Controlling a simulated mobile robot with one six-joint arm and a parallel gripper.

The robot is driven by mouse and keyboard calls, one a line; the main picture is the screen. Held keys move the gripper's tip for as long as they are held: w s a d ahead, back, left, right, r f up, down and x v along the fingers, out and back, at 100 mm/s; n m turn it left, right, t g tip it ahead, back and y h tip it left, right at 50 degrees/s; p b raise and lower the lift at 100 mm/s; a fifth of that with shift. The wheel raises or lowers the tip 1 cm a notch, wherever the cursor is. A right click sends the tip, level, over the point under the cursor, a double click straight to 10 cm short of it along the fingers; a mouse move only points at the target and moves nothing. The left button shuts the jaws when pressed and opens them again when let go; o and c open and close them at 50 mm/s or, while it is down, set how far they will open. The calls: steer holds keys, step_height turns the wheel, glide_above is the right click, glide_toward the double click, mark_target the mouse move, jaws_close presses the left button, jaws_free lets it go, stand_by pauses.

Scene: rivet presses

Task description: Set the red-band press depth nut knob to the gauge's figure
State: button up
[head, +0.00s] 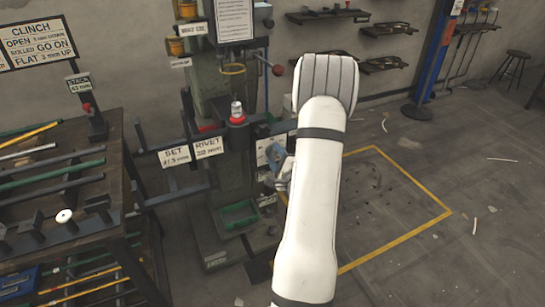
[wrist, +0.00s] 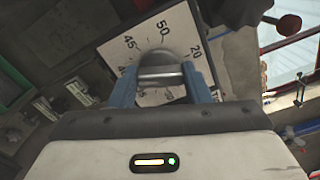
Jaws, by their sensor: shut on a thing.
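In the wrist view, my gripper (wrist: 160,78) is shut on a rounded grey knob (wrist: 161,58), with a blue finger on each side. Behind the knob is a white dial plate (wrist: 178,28) with black figures; 45, 50 and 20 are readable, others are hidden by the knob and fingers. In the head view, the green-grey press (head: 205,95) stands left of my white arm, with a red band (head: 237,120) under a silver cylinder. My gripper's blue part (head: 276,154) shows beside the press; the knob is hidden there. No pointer is clear.
A sign reading SET (head: 174,157), its figure blurred, hangs beside a RIVET sign (head: 207,147). A STACK sign (head: 79,84) stands on a post by the rod rack (head: 60,170) at left. A yellow-marked floor area (head: 395,215) lies open at right.

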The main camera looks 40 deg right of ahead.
steer(key=m+p, duration=0.1)
steer(key=m, duration=0.4)
steer(key=shift+d+r+m, duration=0.1)
steer(key=shift+m, duration=0.2)
stand_by(0.4)
steer(key=o, duration=1)
steer(key=v, duration=0.7)
steer(key=shift+s, duration=0.35)
steer(key=shift+s, duration=0.1)
